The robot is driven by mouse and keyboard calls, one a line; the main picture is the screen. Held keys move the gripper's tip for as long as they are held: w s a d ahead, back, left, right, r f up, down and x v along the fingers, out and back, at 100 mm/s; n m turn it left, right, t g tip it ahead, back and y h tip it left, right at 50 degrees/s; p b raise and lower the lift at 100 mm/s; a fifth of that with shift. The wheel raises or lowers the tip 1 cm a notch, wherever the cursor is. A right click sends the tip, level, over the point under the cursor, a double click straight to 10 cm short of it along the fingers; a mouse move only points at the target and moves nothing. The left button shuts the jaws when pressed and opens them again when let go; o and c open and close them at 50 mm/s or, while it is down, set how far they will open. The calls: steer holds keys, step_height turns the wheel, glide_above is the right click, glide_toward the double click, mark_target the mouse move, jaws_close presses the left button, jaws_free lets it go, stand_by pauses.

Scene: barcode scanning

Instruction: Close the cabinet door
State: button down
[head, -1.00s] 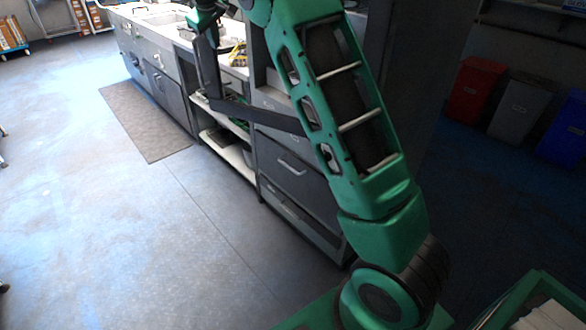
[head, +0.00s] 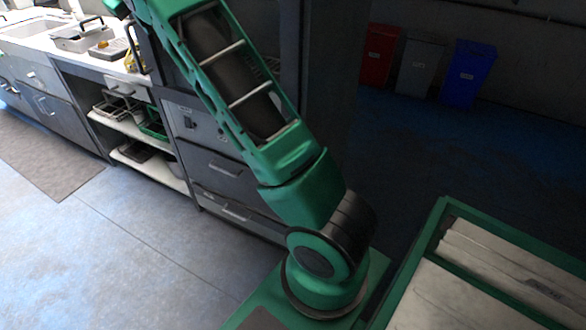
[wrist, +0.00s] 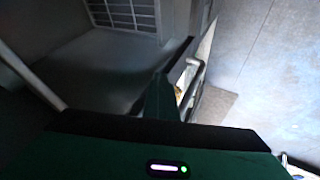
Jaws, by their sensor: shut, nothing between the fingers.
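My gripper (wrist: 158,95) shows in the wrist view as a green prong above the green wrist housing, with its fingers together and nothing held. Just right of it is a pale bar-like handle (wrist: 191,76) beside a thin upright panel seen nearly edge-on; whether this is the cabinet door, and whether the gripper touches it, I cannot tell. A dim grey recess with a smooth surface (wrist: 95,65) lies to the left of the gripper. In the head view my arm reaches up out of the top left, so the gripper and the door's full outline are hidden there.
The counter with a sink runs along the left, with open shelves (head: 135,155) and drawers (head: 228,172) below. A mat (head: 45,160) lies before it. Red (head: 380,55), grey (head: 420,65) and blue (head: 468,73) bins stand behind. The floor (head: 120,255) at front left is clear.

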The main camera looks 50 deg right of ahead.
steer(key=shift+w+d+r, duration=0.1)
steer(key=shift+d+r, duration=0.05)
steer(key=shift+d, duration=0.35)
steer(key=shift+d+r, duration=0.15)
steer(key=shift+d, duration=0.3)
steer(key=shift+a, duration=0.1)
steer(key=s+a+r, duration=0.5)
steer(key=a+r, duration=0.2)
steer(key=a, duration=0.2)
steer(key=s+d+f+m+g+y, duration=0.1)
steer(key=s+d+f, duration=0.15)
steer(key=s, duration=0.75)
steer(key=s+d+f+m+g+y, duration=0.15)
steer(key=s+d, duration=0.25)
steer(key=s, duration=0.5)
steer(key=s+d+f+m+g, duration=0.1)
steer(key=s+d+f+m, duration=0.2)
steer(key=s, duration=0.7)
steer(key=s+a+f, duration=0.2)
steer(key=s+f, duration=0.3)
steer(key=s, duration=0.5)
steer(key=s+a+f+m+g+y, duration=0.1)
steer(key=s+a+f, duration=0.2)
steer(key=s, duration=0.7)
steer(key=s+a+f+g+y, duration=0.1)
steer(key=s+a+f, duration=0.1)
steer(key=s+f, duration=0.5)
steer(key=s, duration=0.4)
steer(key=shift+a, duration=0.25)
